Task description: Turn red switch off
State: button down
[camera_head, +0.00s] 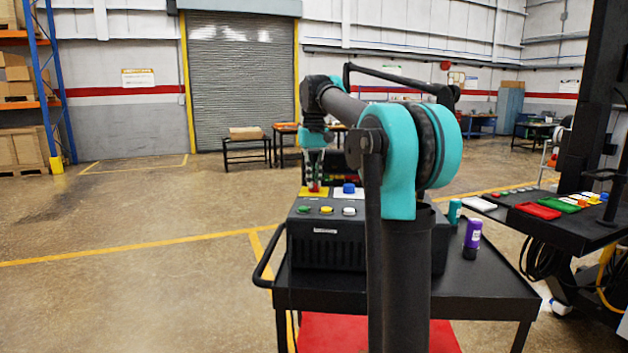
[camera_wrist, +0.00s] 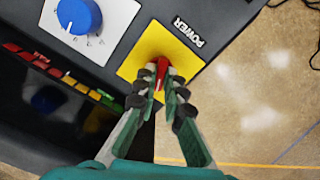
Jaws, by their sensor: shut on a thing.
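The red switch (camera_wrist: 162,70) sits on a yellow plate (camera_wrist: 146,50) beside the word POWER in the wrist view. My gripper (camera_wrist: 160,80) is shut on the red switch, with a fingertip on each side of it. In the head view my gripper (camera_head: 314,180) points down at the yellow plate (camera_head: 307,194) on top of the black control box (camera_head: 328,238). Only a little red of the switch (camera_head: 314,187) shows there below the fingers. The fingers hide part of the switch, and I cannot tell its on or off position clearly.
A blue knob (camera_wrist: 79,15) on a white plate is next to the yellow plate. Green, yellow and white buttons (camera_head: 327,210) line the box front. The box stands on a black cart (camera_head: 480,292) with a purple bottle (camera_head: 473,234). The floor to the left is clear.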

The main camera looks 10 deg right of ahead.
jog(key=shift+n, duration=0.5)
jog(key=c, duration=1.6)
grip_release()
jog(key=shift+r, duration=0.15)
notch_tip(320, 180, up, 12)
jog(key=shift+f, duration=0.1)
jog(key=shift+s, duration=0.1)
